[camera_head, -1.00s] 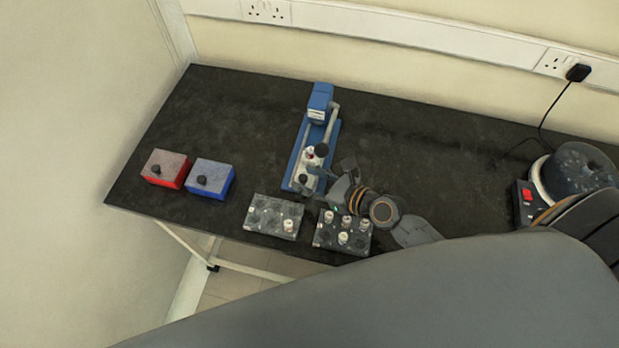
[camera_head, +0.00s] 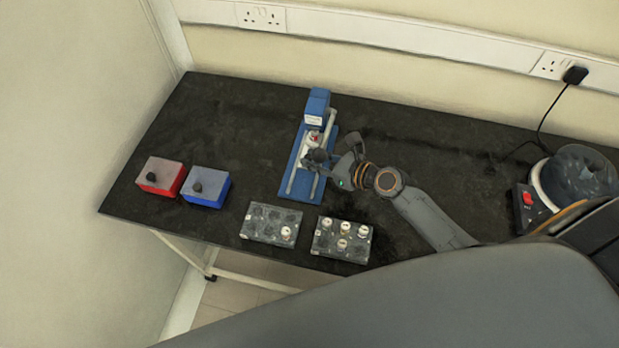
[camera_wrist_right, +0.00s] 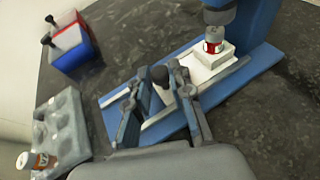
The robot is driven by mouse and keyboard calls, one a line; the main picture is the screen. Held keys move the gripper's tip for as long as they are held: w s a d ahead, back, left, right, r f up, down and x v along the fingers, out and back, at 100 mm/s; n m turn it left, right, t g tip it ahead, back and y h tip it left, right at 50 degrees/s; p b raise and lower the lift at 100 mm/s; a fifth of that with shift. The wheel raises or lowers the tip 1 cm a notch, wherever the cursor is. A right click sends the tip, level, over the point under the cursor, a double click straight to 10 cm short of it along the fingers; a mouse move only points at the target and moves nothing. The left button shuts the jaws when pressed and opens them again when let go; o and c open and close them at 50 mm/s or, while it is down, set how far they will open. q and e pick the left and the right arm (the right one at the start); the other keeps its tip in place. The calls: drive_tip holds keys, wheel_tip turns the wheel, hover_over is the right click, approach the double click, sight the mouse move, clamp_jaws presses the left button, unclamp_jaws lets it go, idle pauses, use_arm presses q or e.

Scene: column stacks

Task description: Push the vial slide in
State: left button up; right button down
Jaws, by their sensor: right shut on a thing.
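The vial slide (camera_head: 309,143) is a white block on the rails of a blue-based device (camera_head: 290,188). It carries a white vial with a red band (camera_head: 314,136), standing upright in the right wrist view (camera_wrist_right: 214,40). The slide is close in front of the blue head (camera_head: 317,104), and the vial is near its edge in the wrist view. My right gripper (camera_head: 322,158) is at the front end of the slide, shut on its black knob (camera_wrist_right: 160,76). The fingers partly hide the knob's base. My left gripper is out of view.
Two racks stand at the front edge, a left one (camera_head: 271,223) and a right one (camera_head: 341,239), holding white vials. Red (camera_head: 160,176) and blue (camera_head: 206,187) boxes with black knobs stand to the left. A round device (camera_head: 580,180) is at the far right.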

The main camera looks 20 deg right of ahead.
drive_tip(key=shift+w+d+f, duration=0.1)
drive_tip(key=shift+w+d, duration=0.1)
drive_tip(key=shift+w, duration=0.15)
drive_tip(key=c, duration=1.2)
unclamp_jaws()
drive_tip(key=shift+d, duration=0.1)
drive_tip(key=shift+w, duration=0.1)
drive_tip(key=v, duration=1.2)
